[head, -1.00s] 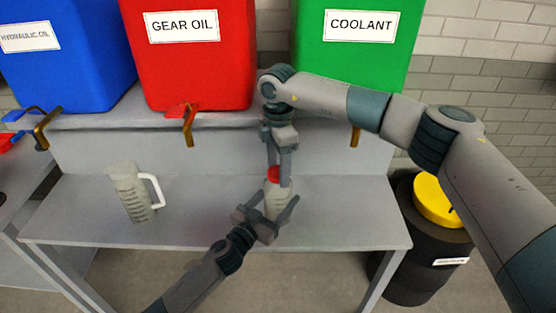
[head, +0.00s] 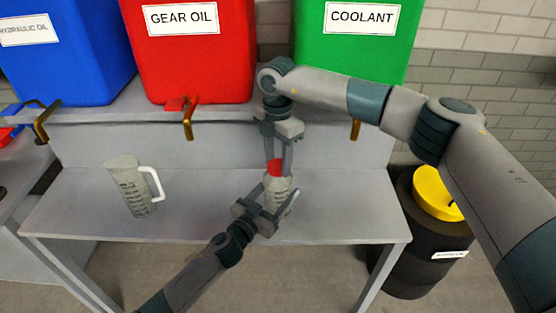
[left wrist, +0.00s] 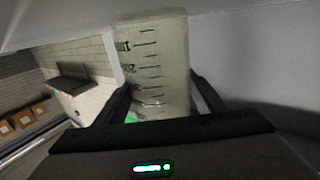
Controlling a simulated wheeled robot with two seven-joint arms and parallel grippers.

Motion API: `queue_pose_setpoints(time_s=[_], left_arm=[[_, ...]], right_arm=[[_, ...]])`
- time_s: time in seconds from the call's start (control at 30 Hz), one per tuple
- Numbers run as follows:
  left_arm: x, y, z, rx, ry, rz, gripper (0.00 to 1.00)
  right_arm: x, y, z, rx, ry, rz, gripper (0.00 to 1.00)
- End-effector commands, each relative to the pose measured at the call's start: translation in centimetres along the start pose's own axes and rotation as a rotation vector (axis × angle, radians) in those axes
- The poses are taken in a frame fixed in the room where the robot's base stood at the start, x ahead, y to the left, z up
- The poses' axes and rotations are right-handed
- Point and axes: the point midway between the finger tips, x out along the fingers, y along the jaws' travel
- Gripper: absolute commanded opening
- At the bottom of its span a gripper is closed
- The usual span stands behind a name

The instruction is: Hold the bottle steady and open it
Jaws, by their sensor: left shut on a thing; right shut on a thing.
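The bottle (head: 278,186) is pale and translucent and stands upright above the metal bench, near its front. Its red cap (head: 275,168) is on top; I cannot tell whether it is loose. My left gripper (head: 278,203) comes in from the front left and is shut on the bottle's body. In the left wrist view the bottle (left wrist: 155,65) shows dark scale marks between the two fingers. My right gripper (head: 279,160) points down from above and is shut on the red cap, its fingers partly hiding it.
A measuring jug (head: 131,187) with a white handle stands on the bench (head: 200,215) to the left. Blue, red and green (head: 350,50) tanks with brass taps stand on the shelf behind. A dark drum (head: 425,245) with a yellow top is right of the bench.

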Motion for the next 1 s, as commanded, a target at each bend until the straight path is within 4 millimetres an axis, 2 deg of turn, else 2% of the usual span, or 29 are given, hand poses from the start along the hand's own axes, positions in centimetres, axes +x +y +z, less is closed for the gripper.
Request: queue_pose_setpoints(time_s=[1.0], left_arm=[[-0.02,0.04,0.04,0.000,-0.001,0.001,0.01]], right_arm=[[-0.17,0.09,-0.01,-1.533,-0.001,0.001,0.15]])
